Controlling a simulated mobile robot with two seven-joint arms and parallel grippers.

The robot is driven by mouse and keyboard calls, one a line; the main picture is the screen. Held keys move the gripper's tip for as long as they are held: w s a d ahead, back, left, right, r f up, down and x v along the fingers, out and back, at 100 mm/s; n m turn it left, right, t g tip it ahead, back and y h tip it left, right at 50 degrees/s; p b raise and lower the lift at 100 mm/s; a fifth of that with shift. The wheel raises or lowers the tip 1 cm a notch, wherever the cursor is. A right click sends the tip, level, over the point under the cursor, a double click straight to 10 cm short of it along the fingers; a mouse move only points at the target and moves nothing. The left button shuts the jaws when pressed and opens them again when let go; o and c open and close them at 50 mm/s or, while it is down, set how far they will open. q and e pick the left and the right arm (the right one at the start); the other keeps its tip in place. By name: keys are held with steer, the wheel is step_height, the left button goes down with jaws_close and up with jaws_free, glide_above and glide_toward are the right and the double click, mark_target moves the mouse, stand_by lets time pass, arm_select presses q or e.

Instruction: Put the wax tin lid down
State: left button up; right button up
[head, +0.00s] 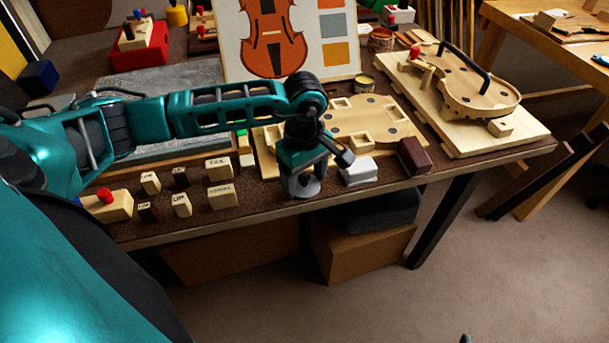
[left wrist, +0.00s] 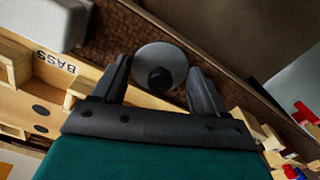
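The wax tin lid (head: 306,188) is a grey disc at the front edge of the bench, below my left gripper (head: 318,172). In the left wrist view the lid (left wrist: 147,60) shows a dark round knob and lies between the fingertips of my left gripper (left wrist: 160,78). The two fingers stand apart, with a gap on each side of the knob. I cannot tell whether the lid's whole underside rests on the bench. An open tin with pale yellow contents (head: 364,82) stands farther back. My right gripper is not in view.
A wooden violin form board (head: 387,117) lies behind. The bench's front edge (head: 250,218) is very close.

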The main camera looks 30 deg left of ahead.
arm_select(q)
steer(key=o, duration=0.4)
steer(key=shift+c, duration=0.2)
